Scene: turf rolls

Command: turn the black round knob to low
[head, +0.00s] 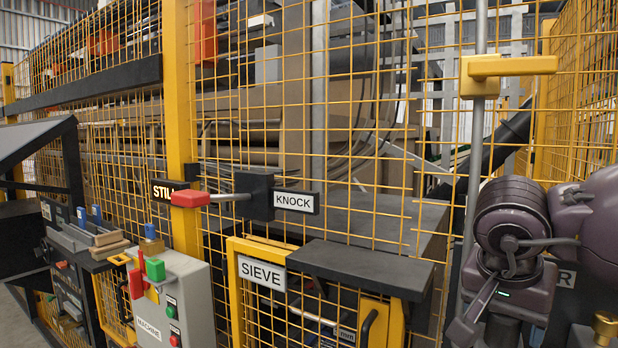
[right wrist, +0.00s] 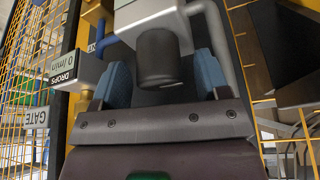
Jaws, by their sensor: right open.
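The black round knob (right wrist: 158,56) shows in the right wrist view, below a pale grey block (right wrist: 150,14). My right gripper (right wrist: 163,78) is open, with one blue finger pad to the left of the knob and one to its right. A gap shows on both sides, so the pads look apart from it. In the head view my right arm (head: 512,225) is at the lower right, and I cannot make out the knob there. No low mark can be read. My left gripper is not in view.
A sign reading DROPS 0/min (right wrist: 68,68) and a GATE sign (right wrist: 30,118) are left of the gripper. A grey pipe (right wrist: 215,38) bends down close by the right pad. In the head view, a yellow mesh fence, a dark shelf (head: 350,265) and a red lever (head: 190,199) stand left of my arm.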

